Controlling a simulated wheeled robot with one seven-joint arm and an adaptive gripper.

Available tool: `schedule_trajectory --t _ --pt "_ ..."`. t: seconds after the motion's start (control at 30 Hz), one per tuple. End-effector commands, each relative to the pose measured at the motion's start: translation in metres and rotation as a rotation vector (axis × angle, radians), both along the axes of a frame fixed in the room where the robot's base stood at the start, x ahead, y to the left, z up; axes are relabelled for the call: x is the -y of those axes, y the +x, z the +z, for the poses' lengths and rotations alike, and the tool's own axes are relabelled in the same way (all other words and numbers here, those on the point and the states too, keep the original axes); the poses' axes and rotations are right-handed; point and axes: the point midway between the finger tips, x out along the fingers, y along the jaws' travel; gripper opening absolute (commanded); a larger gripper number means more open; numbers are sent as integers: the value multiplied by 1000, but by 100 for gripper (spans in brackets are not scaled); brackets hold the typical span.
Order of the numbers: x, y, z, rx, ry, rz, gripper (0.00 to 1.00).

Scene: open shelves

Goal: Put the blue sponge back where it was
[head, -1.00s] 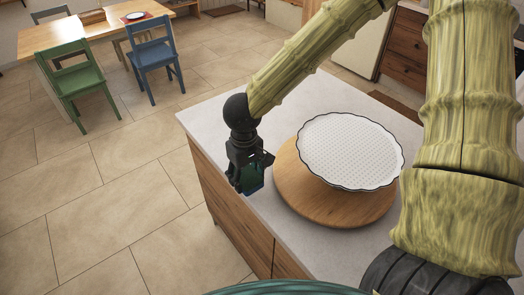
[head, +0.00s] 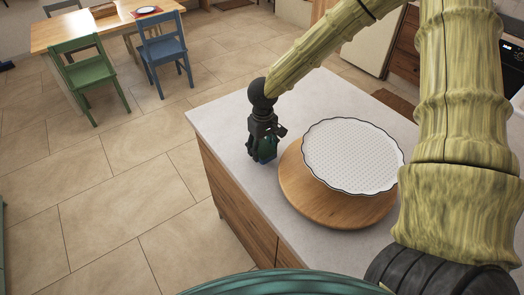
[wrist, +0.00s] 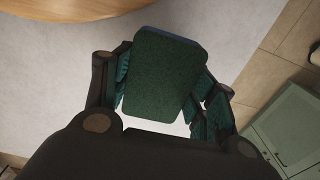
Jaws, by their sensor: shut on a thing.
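The sponge (wrist: 164,75) is between the fingers of my gripper (wrist: 165,110) in the wrist view. Its broad face looks dark green, with a thin blue edge along the top. In the head view my gripper (head: 263,152) points down at the left part of the counter (head: 226,120), left of the round wooden board. Only a small dark blue-green bit of the sponge (head: 267,150) shows there, partly hidden by the fingers. The gripper is shut on it. Whether the sponge touches the counter top I cannot tell.
A white dotted dish (head: 352,155) with a wavy rim sits on a round wooden board (head: 310,195) right of my gripper. The counter's left edge is close by, with tiled floor beyond. Bare counter lies behind and in front of the gripper.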

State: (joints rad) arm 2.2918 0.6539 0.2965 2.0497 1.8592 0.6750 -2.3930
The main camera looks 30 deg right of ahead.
Motion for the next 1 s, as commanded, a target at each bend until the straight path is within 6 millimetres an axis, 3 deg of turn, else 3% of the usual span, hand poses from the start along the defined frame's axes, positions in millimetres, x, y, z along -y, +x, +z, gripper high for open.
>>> schedule_trajectory --t 0.23,0.67,0.7,0.8,1.0 --pt "0 -1 -22 -3 -2 1 34" --pt "0 -1 -26 -1 0 0 34" --pt "0 0 -26 0 0 0 62" --pt "0 -1 -26 0 0 0 78" --pt "0 -1 -26 0 0 -1 78"
